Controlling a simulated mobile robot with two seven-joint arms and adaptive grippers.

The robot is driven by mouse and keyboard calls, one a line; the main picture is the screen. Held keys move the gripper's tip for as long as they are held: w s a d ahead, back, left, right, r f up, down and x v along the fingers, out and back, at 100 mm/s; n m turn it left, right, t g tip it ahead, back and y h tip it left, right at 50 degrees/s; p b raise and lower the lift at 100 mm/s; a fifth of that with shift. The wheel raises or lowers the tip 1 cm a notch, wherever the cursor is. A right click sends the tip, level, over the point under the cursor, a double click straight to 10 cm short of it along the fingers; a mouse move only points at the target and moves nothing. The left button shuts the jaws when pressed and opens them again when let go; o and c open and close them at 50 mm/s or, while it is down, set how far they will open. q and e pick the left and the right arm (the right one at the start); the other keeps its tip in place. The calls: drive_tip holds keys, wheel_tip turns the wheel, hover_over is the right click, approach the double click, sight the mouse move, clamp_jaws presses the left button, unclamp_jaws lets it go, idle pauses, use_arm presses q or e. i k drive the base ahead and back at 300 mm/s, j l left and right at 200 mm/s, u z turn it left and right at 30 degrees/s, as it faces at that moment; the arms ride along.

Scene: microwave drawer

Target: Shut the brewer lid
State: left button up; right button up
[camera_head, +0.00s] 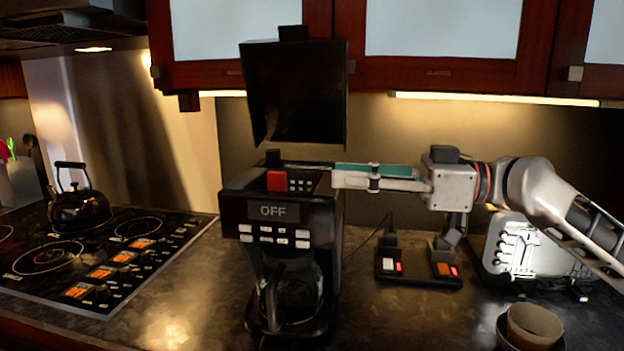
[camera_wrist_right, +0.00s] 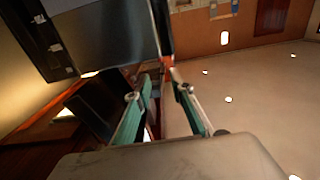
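The black brewer (camera_head: 263,213) stands on the counter with its display reading OFF. Its lid (camera_head: 297,95) is raised, standing nearly upright above the body. A glass carafe (camera_head: 295,290) sits in the lower part. My right gripper (camera_head: 332,172) reaches in from the right, with its fingertips at the right side of the brewer's top and below the raised lid. In the right wrist view, the two green-padded fingers (camera_wrist_right: 160,85) are apart with nothing clearly held between them. Whether a fingertip touches the brewer cannot be told. My left gripper is not in view.
A kettle (camera_head: 79,203) stands on the stove (camera_head: 105,262) at the left. A small switch box (camera_head: 417,271) lies right of the brewer, below my right arm. A toaster (camera_head: 525,252) and a cup (camera_head: 533,326) are further right. Cabinets (camera_head: 440,75) hang behind the lid.

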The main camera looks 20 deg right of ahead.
sight(296, 83)
drive_tip(key=k, duration=1)
